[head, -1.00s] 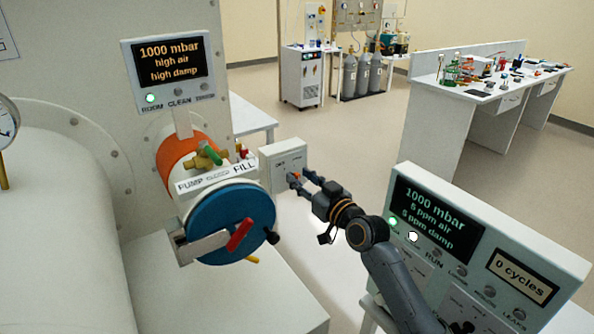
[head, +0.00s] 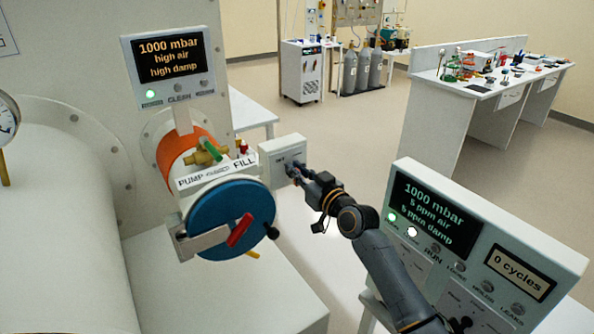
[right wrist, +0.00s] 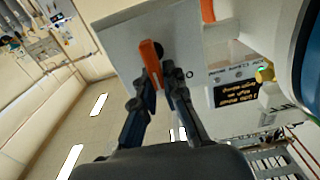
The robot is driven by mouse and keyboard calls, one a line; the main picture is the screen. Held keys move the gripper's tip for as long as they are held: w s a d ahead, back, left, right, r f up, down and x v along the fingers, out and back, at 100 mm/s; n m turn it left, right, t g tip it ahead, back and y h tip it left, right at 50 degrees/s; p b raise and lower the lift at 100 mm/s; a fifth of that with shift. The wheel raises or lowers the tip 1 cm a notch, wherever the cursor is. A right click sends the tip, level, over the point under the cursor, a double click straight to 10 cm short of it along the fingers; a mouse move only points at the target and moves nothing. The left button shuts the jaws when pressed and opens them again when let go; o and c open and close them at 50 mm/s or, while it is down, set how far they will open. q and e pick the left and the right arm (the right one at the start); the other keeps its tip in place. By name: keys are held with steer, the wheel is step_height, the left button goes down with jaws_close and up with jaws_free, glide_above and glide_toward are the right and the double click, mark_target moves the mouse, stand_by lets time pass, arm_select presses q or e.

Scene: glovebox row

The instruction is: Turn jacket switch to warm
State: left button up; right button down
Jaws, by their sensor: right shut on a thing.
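The jacket switch box (head: 283,156) is a pale grey box beside the antechamber port in the head view. Its orange knob (right wrist: 151,62) shows in the right wrist view, with its lever slightly tilted on the box face (right wrist: 172,32). My right gripper (head: 297,172) is at the front of the box in the head view. In the right wrist view its dark fingers (right wrist: 163,78) are closed around the lower part of the orange knob. The knob is mostly hidden by the fingers in the head view, and the labels are too small to read. My left gripper is not in view.
Left of the box is the round port with a blue door (head: 230,218), a red handle (head: 240,230) and a PUMP/FILL valve (head: 207,152). A control panel (head: 480,235) stands at the right, close to my right arm. Open floor lies behind.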

steer(key=shift+m, duration=0.3)
steer(key=shift+w+d+f+m+b, duration=0.1)
steer(key=shift+d+m+b, duration=0.1)
steer(key=shift+m, duration=0.4)
steer(key=shift+w+d+m+b, duration=0.1)
steer(key=shift+m+b, duration=0.1)
steer(key=shift+m, duration=0.4)
steer(key=shift+w+d+f+m, duration=0.1)
steer(key=shift+d+m, duration=0.05)
steer(key=shift+m, duration=1.35)
steer(key=c, duration=1.4)
jaws_free()
steer(key=shift+d, duration=0.1)
steer(key=v, duration=1.2)
